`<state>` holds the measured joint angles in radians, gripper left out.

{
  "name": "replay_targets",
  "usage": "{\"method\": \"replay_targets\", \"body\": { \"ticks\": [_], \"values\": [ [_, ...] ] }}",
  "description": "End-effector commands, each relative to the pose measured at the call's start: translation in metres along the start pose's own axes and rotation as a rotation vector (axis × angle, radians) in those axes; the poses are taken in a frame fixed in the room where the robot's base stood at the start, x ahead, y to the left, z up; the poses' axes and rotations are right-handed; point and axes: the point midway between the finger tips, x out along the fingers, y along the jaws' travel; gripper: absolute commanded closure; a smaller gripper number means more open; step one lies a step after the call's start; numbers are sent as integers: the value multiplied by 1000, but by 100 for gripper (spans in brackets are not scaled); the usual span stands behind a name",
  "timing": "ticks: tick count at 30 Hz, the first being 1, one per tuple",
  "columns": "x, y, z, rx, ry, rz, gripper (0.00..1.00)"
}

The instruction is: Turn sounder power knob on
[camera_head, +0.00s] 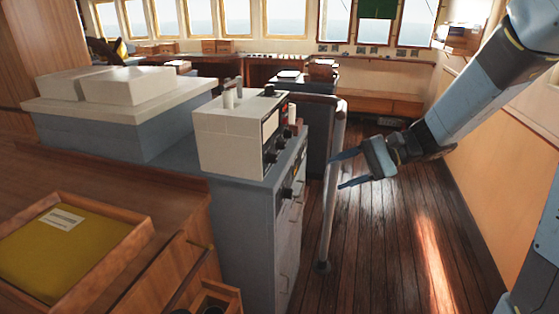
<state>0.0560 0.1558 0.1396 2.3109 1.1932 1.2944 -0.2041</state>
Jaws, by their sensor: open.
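A white sounder box (228,138) stands on a blue-grey cabinet (247,225). Its dark front panel (271,136) faces right and shows at a steep angle. Small dark knobs (271,157) sit low on that panel, and more dark knobs (287,193) are on the cabinet face below. I cannot tell which one is the power knob or how it is turned. My gripper (335,171) is open and empty, to the right of the panel and apart from it, with its fingers pointing left. The fingers appear close to the upright rail in the picture.
A metal handrail (331,190) rises from the floor beside the cabinet. A wooden tray (125,247) with a yellow folder (62,250) is at lower left. A wooden wall (480,170) is at right. The plank floor (385,240) between is clear.

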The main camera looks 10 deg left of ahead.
Motion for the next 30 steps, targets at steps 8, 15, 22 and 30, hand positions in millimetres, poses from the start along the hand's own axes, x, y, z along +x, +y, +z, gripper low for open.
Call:
{"method": "replay_targets", "body": {
  "ticks": [8,15,22,30],
  "values": [
    [25,-24,-64,175,-109,-278,43],
    [34,-32,-100,259,-142,-428,43],
    [42,-37,-107,274,-146,-460,43],
    [78,-55,-102,272,-148,-456,43]
  ]
}}
